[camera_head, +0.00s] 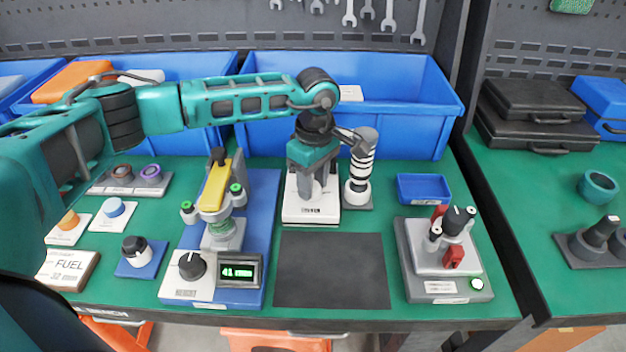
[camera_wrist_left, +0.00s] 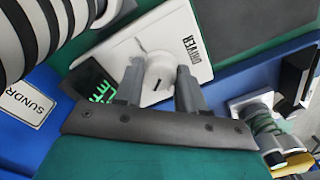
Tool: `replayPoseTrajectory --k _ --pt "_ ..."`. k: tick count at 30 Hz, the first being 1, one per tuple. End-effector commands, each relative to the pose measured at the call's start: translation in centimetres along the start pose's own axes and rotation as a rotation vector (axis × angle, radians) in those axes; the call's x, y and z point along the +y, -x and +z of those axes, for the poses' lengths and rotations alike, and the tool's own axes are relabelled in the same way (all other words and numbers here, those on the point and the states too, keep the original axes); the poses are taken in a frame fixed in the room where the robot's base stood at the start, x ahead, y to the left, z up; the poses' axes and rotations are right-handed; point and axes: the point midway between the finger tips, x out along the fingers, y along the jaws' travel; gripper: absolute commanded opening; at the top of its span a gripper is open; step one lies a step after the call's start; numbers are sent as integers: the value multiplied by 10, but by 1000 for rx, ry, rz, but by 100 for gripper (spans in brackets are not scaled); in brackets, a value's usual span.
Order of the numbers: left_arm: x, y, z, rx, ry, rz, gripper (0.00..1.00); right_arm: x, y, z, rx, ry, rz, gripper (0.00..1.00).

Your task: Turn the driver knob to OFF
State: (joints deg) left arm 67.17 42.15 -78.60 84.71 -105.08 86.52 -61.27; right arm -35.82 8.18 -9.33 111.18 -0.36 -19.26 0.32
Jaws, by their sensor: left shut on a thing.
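The driver (camera_head: 308,214) is a white box near the back middle of the bench, in front of the large blue bin. In the left wrist view, its panel (camera_wrist_left: 182,26) reads DRIVER, with a small display (camera_wrist_left: 92,82) of green text that I cannot read. Its white round knob (camera_wrist_left: 160,72) has a short dark mark and sits between my fingers. My left gripper (camera_head: 313,186) comes down from above and is shut on the knob. In the head view the gripper largely hides the knob. My right gripper is not in view.
A striped black-and-white cylinder (camera_head: 361,170) stands close right of the driver. A test rig (camera_head: 216,235) with a black knob is to the left, and another grey rig (camera_head: 445,262) to the right. The dark mat (camera_head: 332,270) in front is clear. The blue bin (camera_head: 400,100) is behind.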

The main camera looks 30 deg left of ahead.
Motion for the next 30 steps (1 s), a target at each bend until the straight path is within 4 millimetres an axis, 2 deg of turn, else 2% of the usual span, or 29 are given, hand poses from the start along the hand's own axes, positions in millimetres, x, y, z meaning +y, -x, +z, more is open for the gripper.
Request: replayPoseTrajectory --k 5,6,14,23,26,30 --pt "0 1 -1 1 0 2 9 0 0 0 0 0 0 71" --pt "0 1 -1 1 0 2 40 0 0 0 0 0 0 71" --pt "0 1 0 1 -1 1 65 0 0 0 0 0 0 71" --pt "0 4 0 1 -1 1 65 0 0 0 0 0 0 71" --pt "1 15 0 1 -1 4 65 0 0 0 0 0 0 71" --pt "1 43 -1 1 0 5 65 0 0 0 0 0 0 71"
